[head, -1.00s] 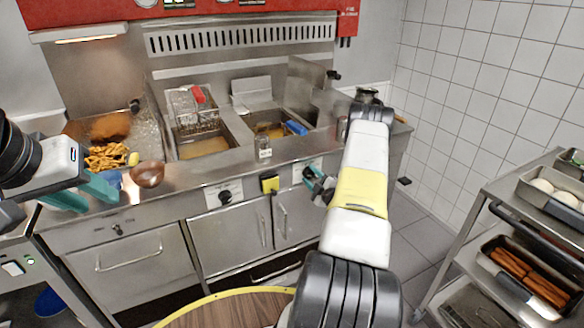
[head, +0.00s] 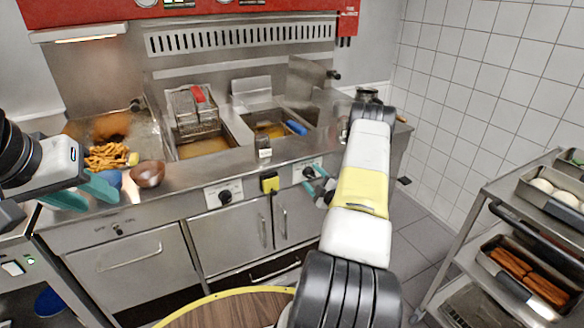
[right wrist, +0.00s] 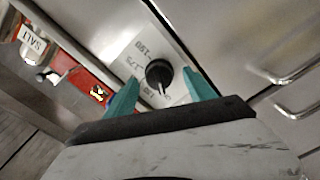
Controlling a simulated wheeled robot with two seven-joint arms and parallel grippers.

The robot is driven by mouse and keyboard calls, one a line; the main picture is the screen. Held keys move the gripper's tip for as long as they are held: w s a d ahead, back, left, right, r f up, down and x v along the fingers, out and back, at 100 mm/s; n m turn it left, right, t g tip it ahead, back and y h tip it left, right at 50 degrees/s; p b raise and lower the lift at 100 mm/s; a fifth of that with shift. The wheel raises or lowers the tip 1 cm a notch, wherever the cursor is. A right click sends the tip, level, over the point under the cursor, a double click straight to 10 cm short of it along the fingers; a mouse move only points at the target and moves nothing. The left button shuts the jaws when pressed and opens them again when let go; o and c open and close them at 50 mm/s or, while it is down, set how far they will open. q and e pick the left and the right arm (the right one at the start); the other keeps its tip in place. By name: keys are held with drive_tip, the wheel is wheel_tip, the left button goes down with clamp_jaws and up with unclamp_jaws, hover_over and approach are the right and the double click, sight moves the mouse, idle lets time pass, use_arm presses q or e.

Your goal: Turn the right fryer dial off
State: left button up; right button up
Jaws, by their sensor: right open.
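The right fryer dial (head: 308,172) is a black knob on a pale marked plate on the fryer front, right of the yellow box. My right gripper (head: 319,186) is just in front of it, open. In the right wrist view the black dial (right wrist: 159,73) shows between and beyond the teal fingertips of my right gripper (right wrist: 160,90). Its pale pointer mark faces down in that picture, near the lower numbers on the plate; contact with the fingers cannot be told. My left gripper (head: 85,190) is at the far left, away from the dials, fingers apart.
The left dial (head: 224,196) sits further left on the same front. A yellow box (head: 270,183) is between the dials. A salt shaker (head: 263,146) stands on the counter edge. Cabinet handles lie below. A rack (head: 480,215) with trays stands at the right.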

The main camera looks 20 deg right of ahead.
drive_tip(key=s, duration=0.6)
drive_tip(key=shift+s+d, duration=0.25)
